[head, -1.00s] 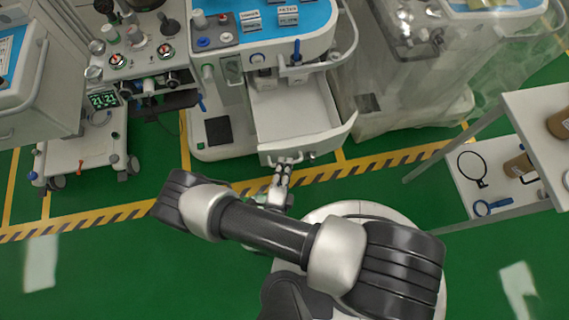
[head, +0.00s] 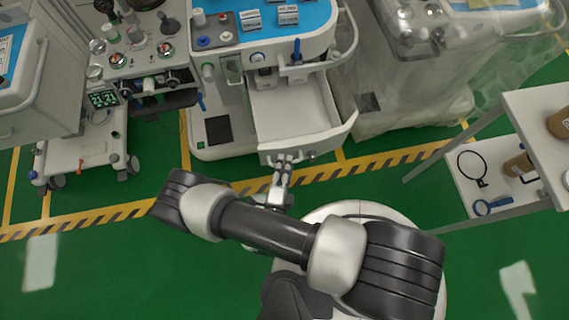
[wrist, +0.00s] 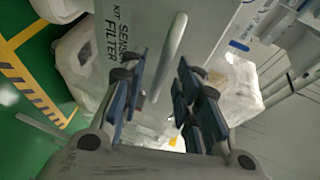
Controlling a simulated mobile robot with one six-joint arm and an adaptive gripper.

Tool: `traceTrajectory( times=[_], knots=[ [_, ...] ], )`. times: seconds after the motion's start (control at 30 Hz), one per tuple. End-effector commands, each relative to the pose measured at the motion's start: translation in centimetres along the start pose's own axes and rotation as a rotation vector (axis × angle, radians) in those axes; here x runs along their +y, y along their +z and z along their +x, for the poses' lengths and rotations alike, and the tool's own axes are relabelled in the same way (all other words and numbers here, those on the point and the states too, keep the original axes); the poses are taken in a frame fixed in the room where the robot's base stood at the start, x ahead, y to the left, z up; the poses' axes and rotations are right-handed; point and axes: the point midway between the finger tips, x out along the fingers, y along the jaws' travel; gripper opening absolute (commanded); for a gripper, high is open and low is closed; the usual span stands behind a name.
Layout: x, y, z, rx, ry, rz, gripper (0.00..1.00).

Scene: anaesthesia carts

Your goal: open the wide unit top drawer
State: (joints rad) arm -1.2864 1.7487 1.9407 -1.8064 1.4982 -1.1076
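The wide unit (head: 225,85) with a blue top stands at the upper middle of the head view. Its white drawer (head: 292,108) is pulled out, showing a bare interior. My gripper (head: 283,160) is at the drawer's front edge. In the wrist view my gripper (wrist: 160,95) is open, its dark blue-padded fingers apart. A grey bar handle (wrist: 172,45) runs into the space between them, on a pale front lettered "SENSOR KIT FILTER". Whether the fingers touch the handle cannot be told.
A smaller cart (head: 85,150) with gauges stands left. A plastic-draped unit (head: 410,90) stands right of the wide unit. A white shelf (head: 495,190) with a magnifier is at far right. Green floor with a striped line is clear in front.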

Motion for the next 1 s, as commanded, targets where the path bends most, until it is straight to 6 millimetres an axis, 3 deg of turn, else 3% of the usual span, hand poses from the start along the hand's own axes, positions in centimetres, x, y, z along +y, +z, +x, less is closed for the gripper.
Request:
traceTrajectory(
  times=[0.17, 0.33, 0.47, 0.53, 0.67, 0.77, 0.9, 1.0],
  knots=[
    [-1.0, 0.0, -0.2, 0.000, 0.000, 0.001, 0.30],
    [-4.2, -0.2, -0.7, -0.001, -0.005, 0.001, 0.31],
    [-6.9, -0.4, -1.2, 0.001, -0.008, 0.002, 0.66],
    [-8.1, -0.6, -1.5, 0.001, -0.008, 0.002, 0.75],
    [-9.6, -0.7, -1.8, 0.000, -0.008, 0.003, 0.81],
    [-10.1, -0.8, -1.9, 0.000, -0.006, 0.003, 0.64],
    [-10.1, -0.8, -1.9, 0.001, -0.004, 0.001, 0.30],
    [-10.0, -0.8, -1.9, 0.001, -0.002, 0.001, 0.30]
  ],
)
